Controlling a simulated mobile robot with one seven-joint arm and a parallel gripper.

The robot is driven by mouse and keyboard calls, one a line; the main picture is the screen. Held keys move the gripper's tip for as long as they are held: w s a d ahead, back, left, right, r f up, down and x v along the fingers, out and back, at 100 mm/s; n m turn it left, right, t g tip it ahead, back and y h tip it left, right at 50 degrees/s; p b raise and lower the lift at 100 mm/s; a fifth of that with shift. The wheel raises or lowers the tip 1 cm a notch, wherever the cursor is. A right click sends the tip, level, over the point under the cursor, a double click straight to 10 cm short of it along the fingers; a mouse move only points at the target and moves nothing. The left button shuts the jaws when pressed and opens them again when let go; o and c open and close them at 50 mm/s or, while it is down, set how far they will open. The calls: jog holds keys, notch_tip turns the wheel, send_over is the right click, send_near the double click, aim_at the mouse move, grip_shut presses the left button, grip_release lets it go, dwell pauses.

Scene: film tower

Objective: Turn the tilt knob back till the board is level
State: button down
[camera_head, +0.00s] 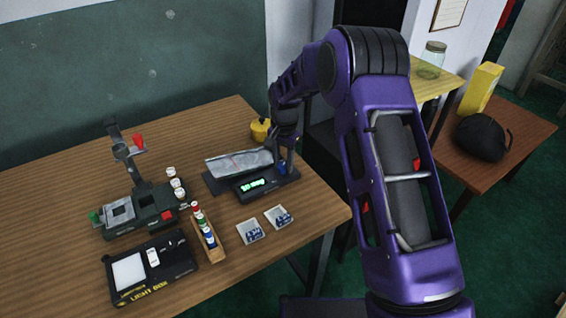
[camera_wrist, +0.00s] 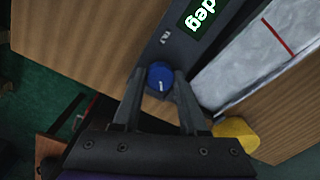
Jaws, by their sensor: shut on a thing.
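The tilt knob is blue with a white mark (camera_wrist: 160,77). It sits on the dark base of the tilt device, and in the head view it shows small beside my gripper (camera_head: 284,168). My gripper (camera_wrist: 157,90) is shut on the knob, one finger on each side. The pale grey board (camera_wrist: 255,62) has a red line; in the head view the board (camera_head: 238,162) lies behind the display. The green display (camera_head: 251,185) shows digits too small to read surely; the wrist view shows only "deg". I cannot tell the board's exact tilt.
A yellow object (camera_head: 261,129) stands just behind the board. Two small packets (camera_head: 264,225) lie in front of the device. A rack of small bottles (camera_head: 207,236), a dark stand (camera_head: 138,205) and a light box (camera_head: 150,266) are to the left.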

aim_at(284, 165)
jog(key=shift+n, duration=0.3)
jog(key=n, duration=0.4)
jog(key=shift+n, duration=0.3)
jog(key=n, duration=0.5)
jog(key=shift+n, duration=0.4)
jog(key=shift+c, duration=2.2)
grip_release()
notch_tip(284, 165, up, 18)
jog(key=p, duration=0.2)
jog(key=shift+d+f, duration=0.15)
jog(key=shift+f, duration=0.1)
